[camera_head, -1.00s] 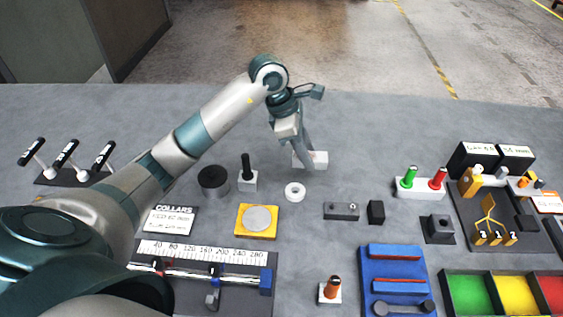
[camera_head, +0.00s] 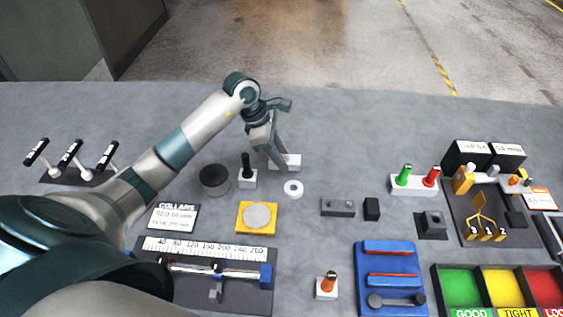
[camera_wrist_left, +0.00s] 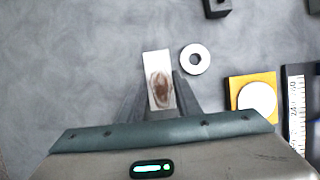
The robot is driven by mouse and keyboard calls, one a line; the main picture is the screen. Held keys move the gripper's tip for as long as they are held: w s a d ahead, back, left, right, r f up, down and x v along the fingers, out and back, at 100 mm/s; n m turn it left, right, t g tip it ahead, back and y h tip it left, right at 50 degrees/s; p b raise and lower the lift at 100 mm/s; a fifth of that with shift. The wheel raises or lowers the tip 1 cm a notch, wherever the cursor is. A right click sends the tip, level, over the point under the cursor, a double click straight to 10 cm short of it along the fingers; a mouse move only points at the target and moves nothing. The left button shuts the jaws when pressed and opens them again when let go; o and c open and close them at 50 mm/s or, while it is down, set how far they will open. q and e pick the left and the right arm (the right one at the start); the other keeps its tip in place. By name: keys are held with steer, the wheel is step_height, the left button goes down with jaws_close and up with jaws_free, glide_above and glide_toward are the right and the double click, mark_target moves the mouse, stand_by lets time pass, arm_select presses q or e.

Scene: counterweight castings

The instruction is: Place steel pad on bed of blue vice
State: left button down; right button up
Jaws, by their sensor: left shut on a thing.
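A pale metal block with a brown stain, which I take for the steel pad (camera_head: 291,161), is between the fingers of my left gripper (camera_head: 281,165). In the left wrist view the pad (camera_wrist_left: 158,70) sticks out beyond the fingertips (camera_wrist_left: 158,98). The gripper is shut on it, and the fingers hide its near end. I cannot tell how far it is above the table. The blue vice (camera_head: 388,260), with red strips and a grey dumbbell-shaped part at its front, stands at the lower right, away from the gripper. My right gripper is not in view.
A white ring (camera_head: 293,188) lies close to the pad. A dark cylinder (camera_head: 214,178) and a black-handled block (camera_head: 248,178) stand to the left. A yellow plate with a disc (camera_head: 257,217), a grey block (camera_head: 338,207) and an orange-topped peg (camera_head: 327,286) lie toward the vice.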

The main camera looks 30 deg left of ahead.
arm_select(q)
step_height(320, 180, down, 3)
steer(key=shift+r+p, duration=0.2)
steer(key=shift+p, duration=0.5)
steer(key=shift+f, duration=0.2)
steer(key=shift+f, duration=0.1)
steer(key=c, duration=1.6)
jaws_free()
steer(key=shift+o, duration=0.2)
steer(key=shift+s, duration=0.1)
